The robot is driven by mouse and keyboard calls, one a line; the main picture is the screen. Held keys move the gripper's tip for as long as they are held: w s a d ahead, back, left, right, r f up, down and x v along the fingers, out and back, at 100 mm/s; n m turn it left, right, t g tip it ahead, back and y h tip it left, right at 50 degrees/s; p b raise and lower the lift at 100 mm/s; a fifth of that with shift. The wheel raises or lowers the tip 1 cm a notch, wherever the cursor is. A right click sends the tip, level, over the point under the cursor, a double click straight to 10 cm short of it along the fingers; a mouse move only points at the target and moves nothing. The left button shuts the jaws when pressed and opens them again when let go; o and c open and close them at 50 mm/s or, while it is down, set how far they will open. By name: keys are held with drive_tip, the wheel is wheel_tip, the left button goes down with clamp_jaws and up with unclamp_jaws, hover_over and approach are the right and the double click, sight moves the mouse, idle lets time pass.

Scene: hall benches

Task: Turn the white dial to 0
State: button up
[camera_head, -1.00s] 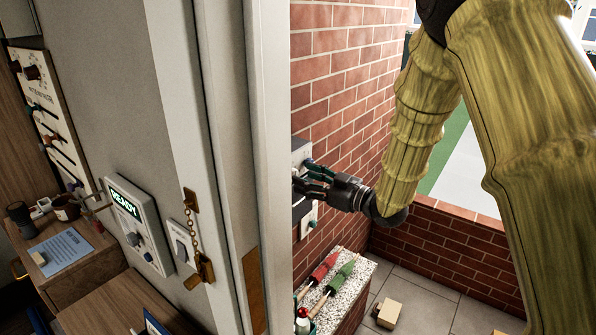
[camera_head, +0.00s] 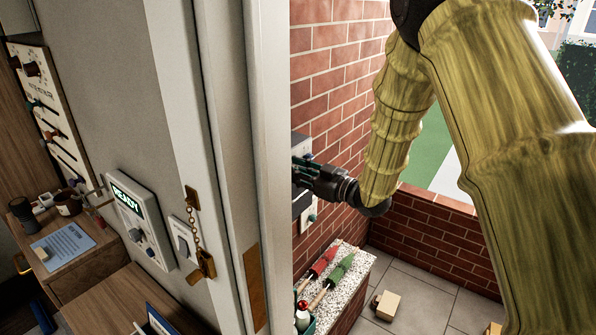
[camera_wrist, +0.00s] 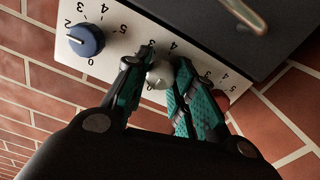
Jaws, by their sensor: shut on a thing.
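The white dial (camera_wrist: 158,78) sits on a pale panel (camera_wrist: 122,28) with numbers printed around it, in the wrist view. My gripper (camera_wrist: 161,68) is shut on this dial, with one green-and-black finger on each side of it. The fingers partly cover the dial and its scale, so I cannot tell which number it points to. In the head view, my gripper (camera_head: 299,172) reaches the brick wall, and the door frame hides its fingertips and the dial.
A blue dial (camera_wrist: 85,40) is left of the white one; a red knob (camera_wrist: 222,99) is partly hidden at the right. The door frame (camera_head: 225,150) stands close left of my gripper. A speckled ledge (camera_head: 352,270) with garden tools lies below it.

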drive_tip(key=shift+n+b, duration=0.5)
drive_tip(key=shift+b, duration=0.35)
drive_tip(key=o, duration=1)
drive_tip(key=shift+s, duration=0.1)
drive_tip(key=v, duration=1.2)
